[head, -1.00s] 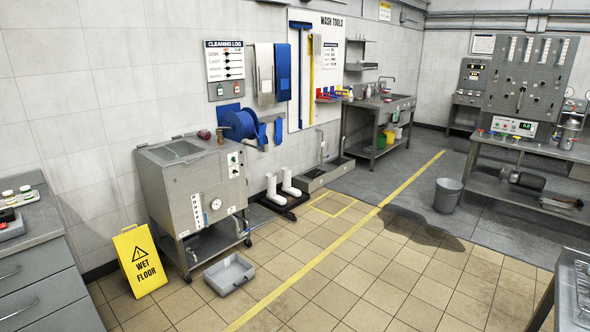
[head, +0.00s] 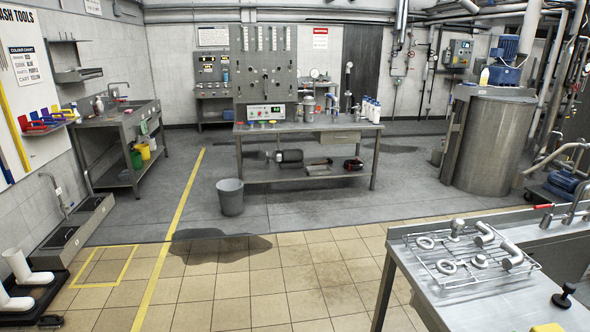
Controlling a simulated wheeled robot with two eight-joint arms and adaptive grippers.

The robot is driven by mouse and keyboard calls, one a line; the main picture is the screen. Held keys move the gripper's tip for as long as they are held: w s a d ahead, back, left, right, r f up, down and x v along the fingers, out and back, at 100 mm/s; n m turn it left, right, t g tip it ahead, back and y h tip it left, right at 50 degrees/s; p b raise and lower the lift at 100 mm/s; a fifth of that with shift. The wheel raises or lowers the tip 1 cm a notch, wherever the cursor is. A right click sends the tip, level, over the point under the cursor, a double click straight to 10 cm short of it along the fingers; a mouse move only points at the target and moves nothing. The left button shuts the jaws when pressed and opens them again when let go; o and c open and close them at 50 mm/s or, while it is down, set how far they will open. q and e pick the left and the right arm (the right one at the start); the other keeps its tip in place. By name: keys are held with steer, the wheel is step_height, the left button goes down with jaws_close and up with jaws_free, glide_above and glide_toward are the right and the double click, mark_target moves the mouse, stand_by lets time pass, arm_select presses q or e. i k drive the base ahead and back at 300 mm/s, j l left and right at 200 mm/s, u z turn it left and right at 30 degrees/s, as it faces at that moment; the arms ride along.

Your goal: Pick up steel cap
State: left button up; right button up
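No gripper of mine shows in the head view. A wire rack (head: 463,283) lies on the steel table at the lower right and holds several polished steel fittings. A short upright fitting (head: 457,228) sits at the rack's far side. Some of these may be the steel cap, but they are too small to tell which.
The steel table (head: 425,290) fills the lower right, with a black-knobbed item (head: 564,296) on it. A workbench (head: 345,128) stands at the back. A grey bucket (head: 230,197) stands beside a dark puddle (head: 215,245). A large tank (head: 493,145) is at the right.

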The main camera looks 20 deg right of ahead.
mark_target(479, 262)
steer(key=i+z, duration=0.25)
steer(key=z, duration=0.2)
steer(key=i+z, duration=0.25)
steer(key=z, duration=0.25)
steer(key=i+z, duration=0.25)
steer(key=z, duration=0.2)
steer(key=i+j+z, duration=0.2)
steer(key=z, duration=0.25)
steer(key=i+j+z, duration=0.15)
steer(key=j+z, duration=0.15)
steer(key=z, duration=0.2)
